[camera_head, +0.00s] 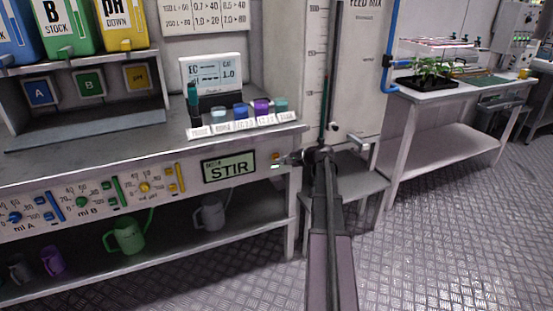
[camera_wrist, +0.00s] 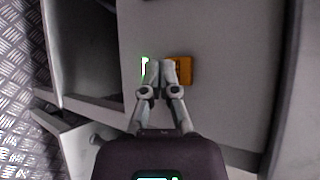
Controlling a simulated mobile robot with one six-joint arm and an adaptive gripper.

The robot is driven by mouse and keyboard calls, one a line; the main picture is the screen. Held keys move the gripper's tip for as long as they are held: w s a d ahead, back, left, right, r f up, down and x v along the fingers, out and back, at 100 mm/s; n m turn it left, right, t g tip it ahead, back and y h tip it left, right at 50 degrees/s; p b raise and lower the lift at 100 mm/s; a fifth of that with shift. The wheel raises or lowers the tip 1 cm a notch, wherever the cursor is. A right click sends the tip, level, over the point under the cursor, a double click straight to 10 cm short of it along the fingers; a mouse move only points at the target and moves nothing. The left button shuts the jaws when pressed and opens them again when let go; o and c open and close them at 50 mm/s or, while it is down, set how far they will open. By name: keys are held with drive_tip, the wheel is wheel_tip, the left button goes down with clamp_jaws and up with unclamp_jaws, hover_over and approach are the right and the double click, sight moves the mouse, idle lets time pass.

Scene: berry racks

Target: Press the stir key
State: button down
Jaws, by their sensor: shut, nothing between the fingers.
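A small orange key (camera_head: 276,156) sits on the bench's front panel, just right of the green display (camera_head: 229,168) that reads STIR. In the wrist view the orange key (camera_wrist: 183,70) shows right beside the fingertips, and its left edge is partly hidden by them. My gripper (camera_wrist: 157,62) is shut and empty, with its tips pointing at the panel. In the head view my gripper (camera_head: 284,161) reaches the panel near the key from the right. I cannot tell whether the tips touch the panel or the key. A lit green strip (camera_wrist: 145,67) shows left of the tips.
The panel carries coloured dials and sliders, such as a yellow slider (camera_head: 181,178). Bottles and small coloured blocks stand on the bench (camera_head: 100,150). Jugs, one a green jug (camera_head: 128,236), stand on the shelf below. A table with a plant tray (camera_head: 425,82) stands at right; the floor is open.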

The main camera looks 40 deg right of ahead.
drive_tip(key=shift+s+a, duration=0.2)
drive_tip(key=shift+s, duration=0.6)
drive_tip(key=shift+s+a, duration=0.2)
drive_tip(key=shift+s, duration=0.65)
drive_tip(key=shift+s+a, duration=0.2)
drive_tip(key=shift+s, duration=0.6)
drive_tip(key=s+a+f+n+g, duration=0.1)
drive_tip(key=a+f+n+g, duration=0.25)
drive_tip(key=a, duration=0.95)
drive_tip(key=s+a+f+n+g, duration=0.1)
drive_tip(key=a+f+n+g, duration=0.25)
drive_tip(key=a, duration=0.85)
drive_tip(key=s+a+f+n+g+h, duration=0.25)
drive_tip(key=s+a+n, duration=0.3)
drive_tip(key=a, duration=0.35)
drive_tip(key=s+a+f+n+g+h, duration=0.1)
drive_tip(key=s+a+n+g+h, duration=0.2)
drive_tip(key=s+a, duration=0.5)
wheel_tip(320, 180, up, 28)
drive_tip(key=a+p, duration=0.1)
drive_tip(key=p, duration=2.7)
drive_tip(key=shift+w+r+n+t+p, duration=0.2)
drive_tip(key=shift+w+n+t+p, duration=0.15)
drive_tip(key=shift+w+n+t, duration=0.1)
